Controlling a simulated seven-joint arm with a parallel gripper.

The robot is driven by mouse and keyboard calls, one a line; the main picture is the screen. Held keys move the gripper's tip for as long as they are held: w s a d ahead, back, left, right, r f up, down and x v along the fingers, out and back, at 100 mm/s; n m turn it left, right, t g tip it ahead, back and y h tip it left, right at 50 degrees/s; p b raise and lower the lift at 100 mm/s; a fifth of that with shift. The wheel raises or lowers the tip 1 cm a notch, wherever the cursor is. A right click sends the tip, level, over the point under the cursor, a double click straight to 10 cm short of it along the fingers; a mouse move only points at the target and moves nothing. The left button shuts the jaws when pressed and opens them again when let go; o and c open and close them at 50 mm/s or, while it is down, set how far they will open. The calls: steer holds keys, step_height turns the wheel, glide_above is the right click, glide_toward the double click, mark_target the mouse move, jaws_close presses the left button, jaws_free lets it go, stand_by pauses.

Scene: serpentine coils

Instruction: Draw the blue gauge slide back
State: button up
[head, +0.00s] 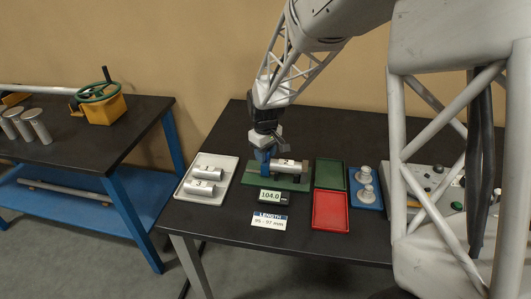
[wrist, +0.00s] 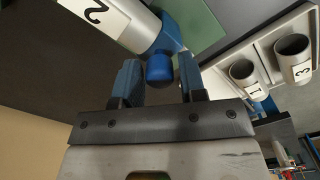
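The blue gauge slide (head: 265,163) stands at the left end of the green gauge base (head: 245,179). Its rounded blue knob (wrist: 160,69) shows in the wrist view. A grey cylinder marked 2 (head: 293,167) lies in the gauge, between the slide and a dark stop (head: 305,173); in the wrist view its end (wrist: 136,25) is at the slide. My gripper (head: 266,147) is above the slide. In the wrist view my gripper (wrist: 160,76) is open, one finger on each side of the knob, with narrow gaps visible. The display (head: 271,196) reads 104.0.
A white tray (head: 232,165) holding cylinders 1 and 3 stands left. A card (head: 268,221) reads "LENGTH 95 - 97 mm".

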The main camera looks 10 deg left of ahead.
jaws_close()
steer(key=shift+a, duration=1.5)
steer(key=shift+o, duration=1.6)
jaws_free()
steer(key=shift+r, duration=0.1)
step_height(320, 180, up, 8)
steer(key=shift+f, duration=0.2)
